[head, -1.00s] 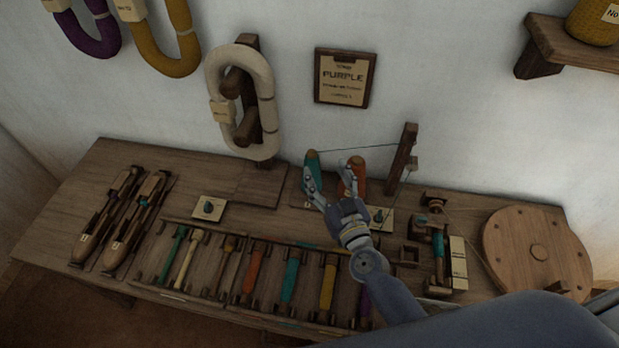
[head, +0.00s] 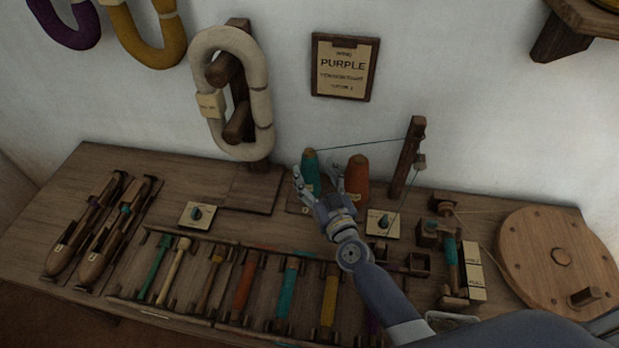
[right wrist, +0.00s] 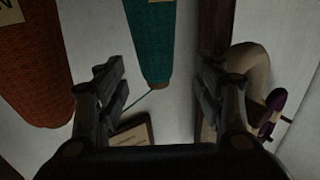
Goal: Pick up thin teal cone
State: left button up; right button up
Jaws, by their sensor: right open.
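The thin teal cone (head: 310,160) stands upright at the back of the bench, with a thread running from its top to a wooden post. In the right wrist view the teal cone (right wrist: 149,42) shows between the two finger lines, just beyond the tips. My right gripper (head: 318,176) is open in front of it, with one finger on each side in the picture. In the wrist view the open fingers (right wrist: 160,88) hold nothing, and I see no contact. My left gripper is not in view.
An orange cone (head: 356,178) stands close on the right and also shows in the wrist view (right wrist: 36,68). A wooden post (head: 407,158) carries the thread. A rack of coloured bobbins (head: 244,285) lies in front. A cream skein (head: 202,65) hangs on the left.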

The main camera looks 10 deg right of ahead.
aim_at(313, 167)
jog(key=shift+w+a+f+b, duration=0.1)
jog(key=shift+w+b, duration=0.2)
jog(key=shift+w, duration=1.05)
jog(key=shift+w+f+b, duration=0.1)
jog(key=shift+w+b, duration=0.15)
jog(key=shift+w, duration=1.05)
jog(key=shift+r, duration=0.1)
jog(key=shift+c, duration=0.2)
jog(key=c, duration=1.4)
